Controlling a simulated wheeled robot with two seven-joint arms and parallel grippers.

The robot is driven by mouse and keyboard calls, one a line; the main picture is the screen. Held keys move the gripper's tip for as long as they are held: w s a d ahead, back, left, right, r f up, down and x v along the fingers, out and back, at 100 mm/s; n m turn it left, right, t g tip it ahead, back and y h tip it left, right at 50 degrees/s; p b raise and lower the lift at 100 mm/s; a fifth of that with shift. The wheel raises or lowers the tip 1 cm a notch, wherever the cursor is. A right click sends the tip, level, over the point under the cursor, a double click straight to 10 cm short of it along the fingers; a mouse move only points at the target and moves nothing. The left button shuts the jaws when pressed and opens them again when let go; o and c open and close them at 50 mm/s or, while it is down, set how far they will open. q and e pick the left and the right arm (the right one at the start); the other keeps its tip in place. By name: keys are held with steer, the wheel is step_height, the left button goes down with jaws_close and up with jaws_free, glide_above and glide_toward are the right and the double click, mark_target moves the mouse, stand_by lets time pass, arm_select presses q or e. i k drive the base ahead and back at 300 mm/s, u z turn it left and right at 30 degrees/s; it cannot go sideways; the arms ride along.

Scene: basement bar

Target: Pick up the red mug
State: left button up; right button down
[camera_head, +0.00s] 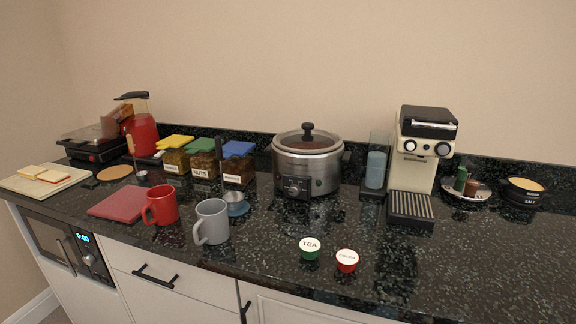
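The red mug (162,205) stands upright on the dark speckled counter, left of the middle in the head view. Its handle points left, toward the red board (119,203) beside it. A grey mug (211,222) stands close to its right and a little nearer the front edge, its handle also on the left side. Neither of my grippers shows in the head view, so their state and position are hidden.
Behind stand lidded jars (204,163), a slow cooker (307,162) and a coffee machine (421,150). A green tea capsule (310,248) and a red-sided capsule (346,260) lie near the front edge. The counter (480,265) is clear at front right.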

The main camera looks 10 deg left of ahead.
mark_target(161, 199)
steer(key=k, duration=0.5)
steer(key=u, duration=2.35)
steer(key=i, duration=1.75)
steer(key=z, duration=1.5)
